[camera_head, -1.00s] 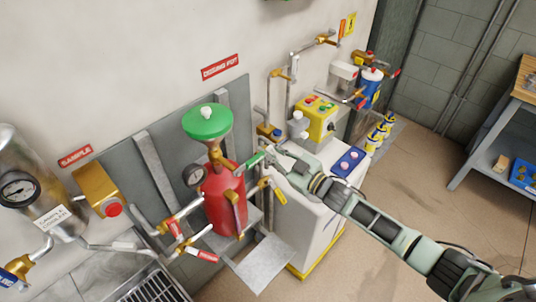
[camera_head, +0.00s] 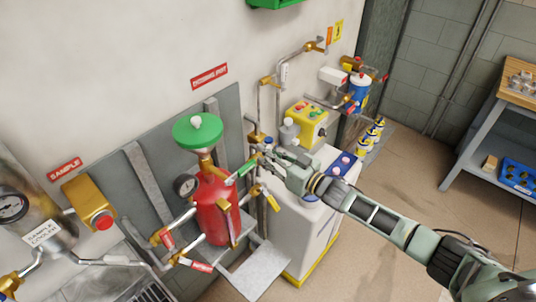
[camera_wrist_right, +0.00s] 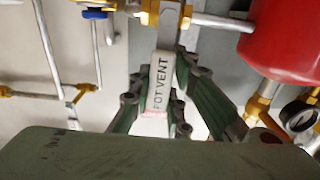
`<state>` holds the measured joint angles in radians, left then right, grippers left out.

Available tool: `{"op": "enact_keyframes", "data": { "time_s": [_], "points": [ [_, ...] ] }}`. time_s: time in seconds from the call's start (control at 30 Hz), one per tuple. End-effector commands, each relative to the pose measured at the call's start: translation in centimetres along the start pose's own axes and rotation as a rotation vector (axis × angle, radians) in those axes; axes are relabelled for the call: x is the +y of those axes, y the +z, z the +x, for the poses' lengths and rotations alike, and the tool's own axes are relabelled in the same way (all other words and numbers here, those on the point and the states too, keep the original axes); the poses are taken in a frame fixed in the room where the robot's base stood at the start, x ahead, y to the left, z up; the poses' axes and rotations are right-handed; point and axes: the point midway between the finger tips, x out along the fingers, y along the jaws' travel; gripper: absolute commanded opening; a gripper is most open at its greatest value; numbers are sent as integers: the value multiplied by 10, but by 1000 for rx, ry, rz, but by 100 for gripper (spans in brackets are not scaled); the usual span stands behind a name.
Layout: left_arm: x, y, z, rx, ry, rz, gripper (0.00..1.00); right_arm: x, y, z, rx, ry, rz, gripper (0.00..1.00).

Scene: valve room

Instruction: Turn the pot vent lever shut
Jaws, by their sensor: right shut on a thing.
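The dosing pot (camera_head: 217,210) is a red cylinder with a green funnel lid (camera_head: 197,130) on top. The red pot (camera_wrist_right: 292,42) is at the upper right there. My left gripper is not in view.
A pressure gauge (camera_head: 186,186) and red-tagged valves sit beside the pot. A yellow control box (camera_head: 307,119) stands behind my right gripper. A white cabinet (camera_head: 300,236) is right of the pot.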

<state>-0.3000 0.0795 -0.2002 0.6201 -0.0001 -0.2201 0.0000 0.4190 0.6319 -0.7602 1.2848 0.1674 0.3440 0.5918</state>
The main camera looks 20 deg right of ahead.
Motion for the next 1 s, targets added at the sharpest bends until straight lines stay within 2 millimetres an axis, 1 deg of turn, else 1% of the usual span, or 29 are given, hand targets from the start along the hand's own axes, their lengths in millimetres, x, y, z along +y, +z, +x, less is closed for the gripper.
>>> {"op": "enact_keyframes", "data": {
  "time_s": [0.2,0.23,0.4,0.47,0.73,0.8,0.87,0.97,1.0],
  "points": [
    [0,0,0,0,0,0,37,0,1,0,-2,2,10,0],
    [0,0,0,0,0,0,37,0,1,0,-2,2,10,17],
    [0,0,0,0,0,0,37,0,1,0,-2,2,8,32],
    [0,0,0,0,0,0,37,0,1,0,-1,2,7,37],
    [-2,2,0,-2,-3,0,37,0,0,0,-1,1,4,37],
    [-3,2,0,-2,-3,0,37,0,1,-3,-1,1,4,37],
    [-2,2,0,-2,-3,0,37,0,2,-9,-2,1,4,37],
    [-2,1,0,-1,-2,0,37,0,2,-24,-4,1,4,37],
    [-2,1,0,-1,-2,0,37,0,2,-32,-5,1,4,37]
  ]
}}
